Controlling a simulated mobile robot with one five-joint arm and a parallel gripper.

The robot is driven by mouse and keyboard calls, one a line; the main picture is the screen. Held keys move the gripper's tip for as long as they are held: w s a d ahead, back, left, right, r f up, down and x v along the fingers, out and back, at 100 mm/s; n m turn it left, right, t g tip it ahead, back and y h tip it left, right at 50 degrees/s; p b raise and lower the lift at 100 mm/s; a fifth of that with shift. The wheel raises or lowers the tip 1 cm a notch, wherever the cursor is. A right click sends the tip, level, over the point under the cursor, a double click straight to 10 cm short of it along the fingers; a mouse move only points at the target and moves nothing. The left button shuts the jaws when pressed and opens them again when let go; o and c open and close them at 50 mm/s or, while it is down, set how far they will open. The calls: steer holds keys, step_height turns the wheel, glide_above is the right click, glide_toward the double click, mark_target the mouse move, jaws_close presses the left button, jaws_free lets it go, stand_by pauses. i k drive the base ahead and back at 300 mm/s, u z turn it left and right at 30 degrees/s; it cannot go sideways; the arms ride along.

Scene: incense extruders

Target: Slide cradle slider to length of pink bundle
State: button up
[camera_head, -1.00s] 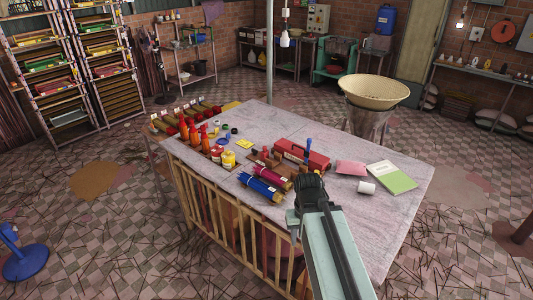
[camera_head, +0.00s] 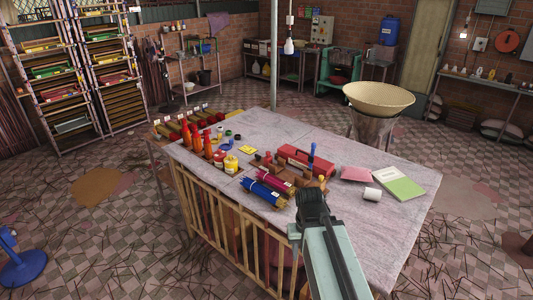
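A pink bundle (camera_head: 277,180) of sticks lies on the table beside a blue bundle (camera_head: 264,193). Just behind them are small brown wooden parts (camera_head: 288,174), some with coloured tops. These may be the cradle, but they are too small to make out a slider. A blue upright handle (camera_head: 311,154) stands by the red box. My gripper (camera_head: 311,196) is dark and points away from the camera, over the table's near edge, right of the bundles and apart from them in the picture. Its fingers are too small and dark to tell open from shut.
The table (camera_head: 370,245) also holds orange bottles (camera_head: 208,144), yellow jars (camera_head: 230,163), a red box (camera_head: 305,161), a white cup (camera_head: 372,194), a pink packet (camera_head: 356,174) and a green book (camera_head: 400,186). A wide basket (camera_head: 379,97) stands behind. The table's right front is clear.

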mark_target(268, 159)
steer(key=u, duration=1.35)
steer(key=i, duration=2.05)
steer(key=z, duration=2.25)
steer(key=i, duration=0.5)
steer(key=u, duration=0.1)
